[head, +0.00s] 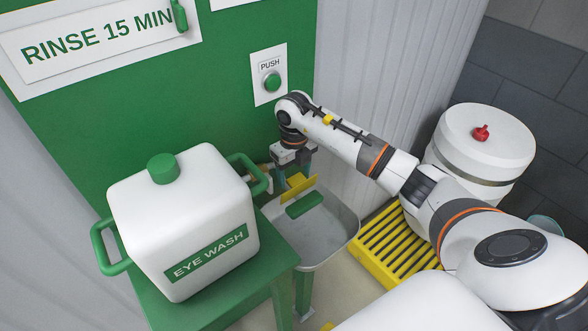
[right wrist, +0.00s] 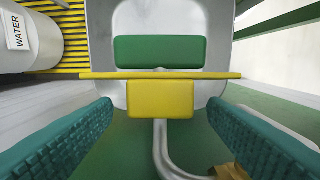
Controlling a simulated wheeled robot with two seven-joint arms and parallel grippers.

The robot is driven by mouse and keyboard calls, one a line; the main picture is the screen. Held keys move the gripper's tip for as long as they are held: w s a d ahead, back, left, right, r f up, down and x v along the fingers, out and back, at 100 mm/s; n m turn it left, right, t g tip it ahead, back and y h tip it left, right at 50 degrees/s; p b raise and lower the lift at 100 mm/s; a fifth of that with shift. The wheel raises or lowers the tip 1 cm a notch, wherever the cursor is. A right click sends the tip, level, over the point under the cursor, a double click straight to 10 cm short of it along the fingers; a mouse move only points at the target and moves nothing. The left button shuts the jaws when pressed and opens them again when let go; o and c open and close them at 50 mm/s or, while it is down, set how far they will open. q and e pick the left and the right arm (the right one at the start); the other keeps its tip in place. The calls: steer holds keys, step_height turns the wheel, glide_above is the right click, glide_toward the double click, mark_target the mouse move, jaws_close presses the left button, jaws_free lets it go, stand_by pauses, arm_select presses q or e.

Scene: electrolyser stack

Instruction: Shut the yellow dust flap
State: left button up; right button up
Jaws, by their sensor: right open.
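The yellow dust flap (head: 299,188) shows in the head view as a thin tilted plate above the grey basin, just below my right gripper (head: 290,173). In the right wrist view the flap (right wrist: 160,99) is centred, with a long narrow edge across its top and a square tab below. My right gripper's teal fingers are spread wide on either side of the tab, and nothing is held between them. I cannot tell whether they touch the flap. A green pad (right wrist: 160,52) lies just beyond the flap. My left gripper is not in view.
The grey basin (head: 338,245) lies below the flap. A white eye wash canister (head: 180,215) stands on a green table at left. A green push button (head: 272,82) is on the wall panel. A white drum (head: 485,140) and yellow grating (head: 385,245) are at right.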

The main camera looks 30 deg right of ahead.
steer(key=shift+f, duration=0.15)
steer(key=c, duration=1)
